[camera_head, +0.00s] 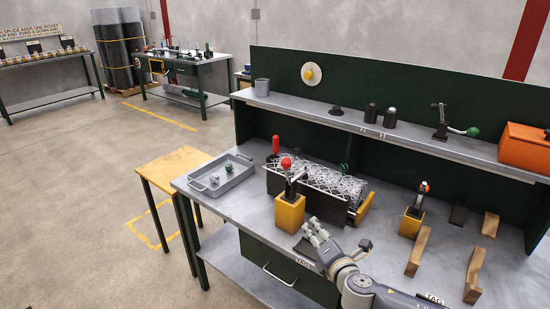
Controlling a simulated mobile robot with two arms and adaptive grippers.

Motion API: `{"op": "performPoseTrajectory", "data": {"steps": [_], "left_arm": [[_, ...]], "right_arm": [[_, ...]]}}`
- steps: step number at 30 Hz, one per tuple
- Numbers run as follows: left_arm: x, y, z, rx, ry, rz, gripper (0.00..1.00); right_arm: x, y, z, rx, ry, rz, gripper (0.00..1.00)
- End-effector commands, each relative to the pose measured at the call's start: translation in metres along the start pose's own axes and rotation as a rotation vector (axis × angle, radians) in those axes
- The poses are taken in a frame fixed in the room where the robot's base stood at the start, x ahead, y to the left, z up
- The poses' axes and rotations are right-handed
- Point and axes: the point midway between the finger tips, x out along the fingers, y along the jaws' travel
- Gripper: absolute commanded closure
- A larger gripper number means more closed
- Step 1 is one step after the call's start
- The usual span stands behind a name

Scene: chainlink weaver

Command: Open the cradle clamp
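A dark cradle (334,212) on the bench holds a roll of grey chainlink mesh (330,181). In front of it stands a clamp with a red ball knob (286,162) and metal lever, on a yellow block (290,213). The knob is raised and the lever tilts. I cannot tell from here whether this clamp presses on the mesh. My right gripper (312,232) is just right of and in front of the yellow block, apart from the knob. Its finger opening is too small to judge. My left gripper is not in view.
A grey tray (222,181) with small parts sits left of the cradle. A second yellow block (410,223) with an orange-tipped lever and several wooden pieces (418,252) stand to the right. A shelf (300,104) runs behind. A yellow-topped side table (170,164) stands left.

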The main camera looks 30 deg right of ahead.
Motion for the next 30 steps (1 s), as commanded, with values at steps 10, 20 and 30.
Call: {"op": "performPoseTrajectory", "data": {"steps": [10,20,30], "left_arm": [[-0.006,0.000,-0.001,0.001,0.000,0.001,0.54],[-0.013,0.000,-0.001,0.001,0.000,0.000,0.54],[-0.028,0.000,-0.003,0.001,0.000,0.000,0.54]], "right_arm": [[0.024,0.120,0.075,-0.904,-0.071,0.376,0.54],[0.038,0.132,0.082,-0.994,-0.082,0.398,0.54],[0.076,0.149,0.077,-0.990,-0.081,0.400,0.54]]}}
